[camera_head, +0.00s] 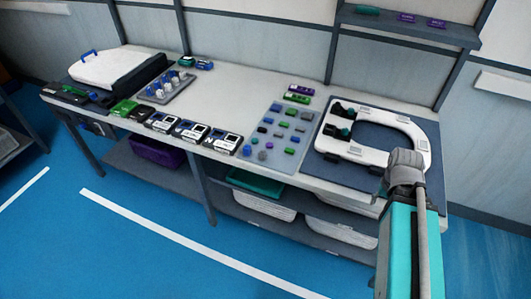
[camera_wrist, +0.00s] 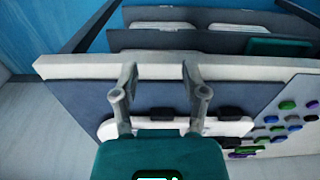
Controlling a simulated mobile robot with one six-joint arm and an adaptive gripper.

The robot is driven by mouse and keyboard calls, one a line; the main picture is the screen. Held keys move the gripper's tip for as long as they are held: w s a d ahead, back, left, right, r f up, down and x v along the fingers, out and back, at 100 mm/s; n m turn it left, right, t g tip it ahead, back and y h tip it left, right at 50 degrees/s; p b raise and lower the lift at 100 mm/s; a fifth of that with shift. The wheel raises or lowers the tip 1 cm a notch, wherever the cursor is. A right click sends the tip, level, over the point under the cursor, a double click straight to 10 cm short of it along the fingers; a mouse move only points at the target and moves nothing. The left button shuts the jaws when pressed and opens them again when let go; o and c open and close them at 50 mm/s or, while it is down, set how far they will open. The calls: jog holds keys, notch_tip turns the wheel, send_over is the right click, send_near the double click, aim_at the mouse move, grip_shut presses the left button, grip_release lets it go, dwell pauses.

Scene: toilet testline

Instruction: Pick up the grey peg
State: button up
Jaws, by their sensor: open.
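A light grey peg board (camera_head: 283,125) lies on the table and bears several small pegs in blue, green, purple and grey. One rounded grey peg (camera_head: 262,156) appears near its front edge; the picture is too small to be sure of its shape. Pegs also show at the right edge of the wrist view (camera_wrist: 287,105). My gripper (camera_wrist: 160,78) has its two grey fingers apart with nothing between them. It is over the area of the white seat ring, to the side of the peg board. In the head view my arm's end is over the ring's front right, and the fingers are not distinct.
The white ring (camera_head: 410,127) lies on a dark blue mat (camera_head: 438,165) right of the board, with black clips on it. Several small devices (camera_head: 192,132) and a rack of blue-white knobs (camera_head: 167,88) stand to the left. A shelf (camera_head: 410,25) is above the table's back.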

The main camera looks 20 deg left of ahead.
jog(key=shift+a, duration=0.15)
jog(key=shift+o, duration=1.4)
jog(key=shift+w+a+f, duration=0.1)
jog(key=w+a+f+n+t+h+b, duration=0.2)
jog(key=w+a+n+t+b, duration=0.15)
jog(key=a+n, duration=0.55)
jog(key=w+a+f+n+t+h+b, duration=0.25)
jog(key=w+a+n+b, duration=0.2)
jog(key=a+n, duration=0.5)
jog(key=s+a+n+t+y+b, duration=0.1)
jog(key=s+a+n+t+b, duration=0.1)
jog(key=a+n, duration=0.6)
jog(key=s+a+r+n+t+y+b, duration=0.1)
jog(key=a+n+t+b, duration=0.4)
jog(key=a, duration=1.2)
jog(key=s+n+y, duration=0.1)
jog(key=n, duration=0.3)
jog(key=shift+s+r+t, duration=0.15)
jog(key=shift+s+t, duration=0.15)
jog(key=shift+a+y, duration=0.1)
jog(key=shift+y, duration=0.15)
